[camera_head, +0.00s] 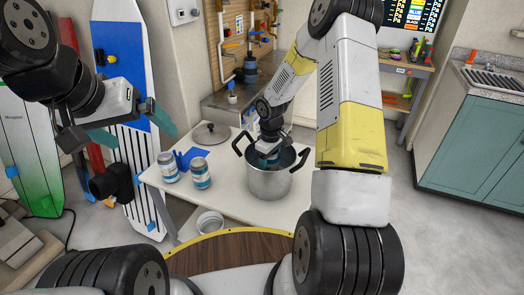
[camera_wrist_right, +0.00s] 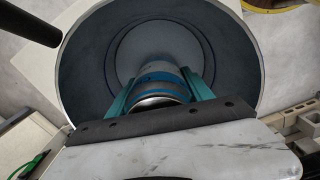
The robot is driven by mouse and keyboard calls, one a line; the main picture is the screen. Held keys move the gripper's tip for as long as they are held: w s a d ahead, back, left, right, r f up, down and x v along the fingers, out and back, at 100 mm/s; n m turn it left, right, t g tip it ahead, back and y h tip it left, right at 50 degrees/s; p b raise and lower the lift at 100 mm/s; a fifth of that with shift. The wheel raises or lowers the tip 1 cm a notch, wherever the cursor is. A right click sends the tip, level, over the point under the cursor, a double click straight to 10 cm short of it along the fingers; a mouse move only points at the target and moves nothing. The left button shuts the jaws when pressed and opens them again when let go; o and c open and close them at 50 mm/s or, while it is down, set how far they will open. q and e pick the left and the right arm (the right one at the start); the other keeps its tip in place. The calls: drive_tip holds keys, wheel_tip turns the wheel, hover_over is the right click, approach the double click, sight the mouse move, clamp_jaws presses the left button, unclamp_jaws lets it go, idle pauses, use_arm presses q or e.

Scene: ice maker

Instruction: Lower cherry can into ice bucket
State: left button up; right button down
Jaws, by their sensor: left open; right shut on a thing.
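The ice bucket is a steel pot (camera_head: 262,186) with black handles on the white table (camera_head: 235,212) in the head view. In the right wrist view its round inside (camera_wrist_right: 160,40) fills most of the picture. My right gripper (camera_wrist_right: 160,92) points down into the pot, its teal fingers shut on a can (camera_wrist_right: 160,80) with a blue and silver body. The can is within the pot's rim; whether it touches the bottom cannot be told. Its label is not readable. My left gripper (camera_head: 132,128) is open and empty, left of the table.
Two jars with blue and white labels, one (camera_head: 168,167) and another (camera_head: 200,173), stand left of the pot. A lid (camera_head: 210,134) and a blue item (camera_head: 190,157) lie behind them.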

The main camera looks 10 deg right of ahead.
drive_tip(key=shift+f, duration=2.35)
idle(1.0)
drive_tip(key=shift+c, duration=1.6)
unclamp_jaws()
wheel_tip(320, 180, up, 8)
drive_tip(key=shift+r, duration=0.25)
drive_tip(key=shift+m+t, duration=0.6)
drive_tip(key=shift+m, duration=0.1)
drive_tip(key=r, duration=0.3)
drive_tip(key=s+r, duration=0.1)
drive_tip(key=r, duration=0.5)
drive_tip(key=shift+s+d, duration=0.3)
drive_tip(key=shift+s, duration=0.05)
drive_tip(key=s+r+m+t, duration=0.2)
drive_tip(key=s+r, duration=0.4)
drive_tip(key=r, duration=0.3)
drive_tip(key=s+r+m+t, duration=0.1)
drive_tip(key=s+r+m, duration=0.1)
drive_tip(key=s+r, duration=0.6)
drive_tip(key=s+a+r+m+t+y, duration=0.2)
drive_tip(key=s+r, duration=0.3)
drive_tip(key=s, duration=0.3)
drive_tip(key=shift+s+a+r, duration=0.15)
drive_tip(key=shift+s+a, duration=0.15)
drive_tip(key=shift+a, duration=0.1)
